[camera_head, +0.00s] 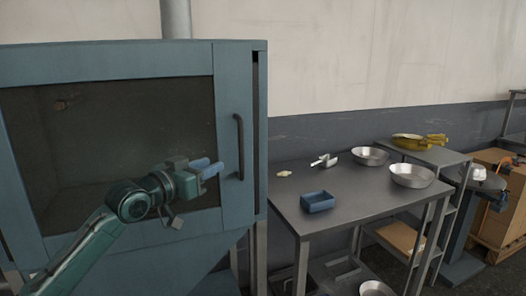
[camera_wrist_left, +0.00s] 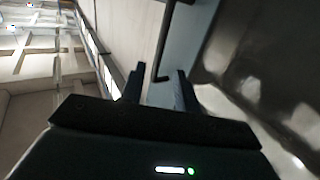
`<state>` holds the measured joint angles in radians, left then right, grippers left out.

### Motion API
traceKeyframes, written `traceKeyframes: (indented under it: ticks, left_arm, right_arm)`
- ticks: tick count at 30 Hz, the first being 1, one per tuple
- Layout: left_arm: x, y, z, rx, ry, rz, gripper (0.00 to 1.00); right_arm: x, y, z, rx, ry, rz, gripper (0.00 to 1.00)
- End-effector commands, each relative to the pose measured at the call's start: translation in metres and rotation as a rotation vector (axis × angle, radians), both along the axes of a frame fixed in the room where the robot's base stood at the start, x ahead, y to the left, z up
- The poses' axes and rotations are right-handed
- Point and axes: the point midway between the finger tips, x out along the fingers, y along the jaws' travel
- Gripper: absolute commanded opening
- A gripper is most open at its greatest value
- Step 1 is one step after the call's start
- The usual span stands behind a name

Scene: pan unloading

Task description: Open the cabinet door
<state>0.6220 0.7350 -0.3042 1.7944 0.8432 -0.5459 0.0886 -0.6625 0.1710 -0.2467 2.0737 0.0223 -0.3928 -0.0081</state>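The blue-grey cabinet (camera_head: 240,60) stands at the left of the head view. Its door (camera_head: 228,110) has a dark window and looks shut. A dark vertical bar handle (camera_head: 239,147) is near the door's right edge. My left gripper (camera_head: 213,167) is in front of the door, just left of the handle and pointing towards it. In the left wrist view my left gripper (camera_wrist_left: 158,82) has its two fingers apart with nothing held. The handle (camera_wrist_left: 165,45) shows ahead of the fingers there, apparently not gripped. My right gripper is not in view.
A grey metal table (camera_head: 345,188) stands right of the cabinet with a blue bin (camera_head: 318,203) and metal pans (camera_head: 411,176) on it. A side stand holds yellow items (camera_head: 420,141).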

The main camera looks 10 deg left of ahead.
Motion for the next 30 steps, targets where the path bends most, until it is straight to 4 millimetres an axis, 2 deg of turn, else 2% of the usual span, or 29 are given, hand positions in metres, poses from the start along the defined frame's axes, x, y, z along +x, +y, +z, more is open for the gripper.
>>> traceKeyframes:
  ticks: [5, 15, 21, 30]
  left_arm:
    - [0.016, -0.006, 0.003, -0.004, 0.0, 0.0, 0.32]
    - [0.077, -0.032, 0.004, -0.003, -0.001, 0.0, 0.32]
    - [0.105, -0.043, 0.002, -0.002, 0.001, 0.0, 0.32]
    - [0.121, -0.05, 0.001, 0.0, -0.001, -0.001, 0.32]
  right_arm:
    - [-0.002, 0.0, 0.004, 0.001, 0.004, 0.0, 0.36]
    - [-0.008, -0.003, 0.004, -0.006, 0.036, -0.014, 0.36]
    - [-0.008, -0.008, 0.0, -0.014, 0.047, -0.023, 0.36]
    - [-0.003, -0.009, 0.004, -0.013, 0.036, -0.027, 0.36]
